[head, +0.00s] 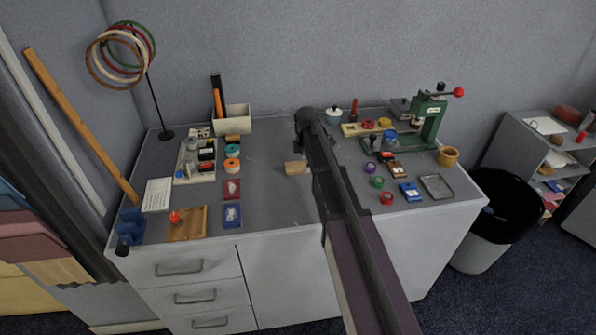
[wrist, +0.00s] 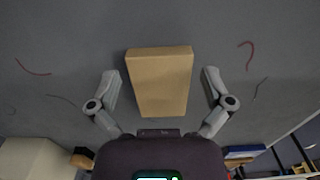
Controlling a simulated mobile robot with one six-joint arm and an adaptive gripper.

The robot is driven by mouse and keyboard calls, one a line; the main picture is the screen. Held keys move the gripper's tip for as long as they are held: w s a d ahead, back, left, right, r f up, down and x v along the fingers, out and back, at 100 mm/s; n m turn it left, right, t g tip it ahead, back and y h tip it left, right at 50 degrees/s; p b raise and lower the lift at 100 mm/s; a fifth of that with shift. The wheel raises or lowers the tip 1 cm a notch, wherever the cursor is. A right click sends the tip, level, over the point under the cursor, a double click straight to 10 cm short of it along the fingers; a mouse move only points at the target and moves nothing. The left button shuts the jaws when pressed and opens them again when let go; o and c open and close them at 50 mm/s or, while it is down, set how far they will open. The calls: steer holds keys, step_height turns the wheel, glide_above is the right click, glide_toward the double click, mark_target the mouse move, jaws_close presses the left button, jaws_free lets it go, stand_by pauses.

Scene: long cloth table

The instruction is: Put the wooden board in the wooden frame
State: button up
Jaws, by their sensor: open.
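A small light-wood block (head: 295,168), perhaps the wooden board, lies on the grey table just left of my arm in the head view. In the wrist view the tan wooden block (wrist: 160,85) lies between the two fingers of my gripper (wrist: 161,78), with a gap on each side. My gripper is open and does not touch it. In the head view my arm hides the fingers. I cannot tell surely which piece is the frame; a flat brown wooden piece (head: 190,226) with a red ball on it lies at the front left.
Boxes and jars stand at the left, near a hoop stand (head: 160,100). A green press (head: 430,118), a pale wooden holder (head: 350,130) and coloured pots are at the right. A black bin (head: 500,205) stands beside the table. The table middle is mostly clear.

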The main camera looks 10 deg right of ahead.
stand_by(0.5)
steer(key=c, duration=1.1)
steer(key=shift+r, duration=0.1)
step_height(320, 180, up, 2)
steer(key=p, duration=0.3)
steer(key=shift+r, duration=0.25)
steer(key=shift+s+r+p, duration=0.4)
steer(key=shift+r+p, duration=0.15)
steer(key=shift+r, duration=0.05)
steer(key=s, duration=1)
steer(key=s+r+p, duration=0.1)
steer(key=s, duration=0.4)
steer(key=shift+s, duration=0.15)
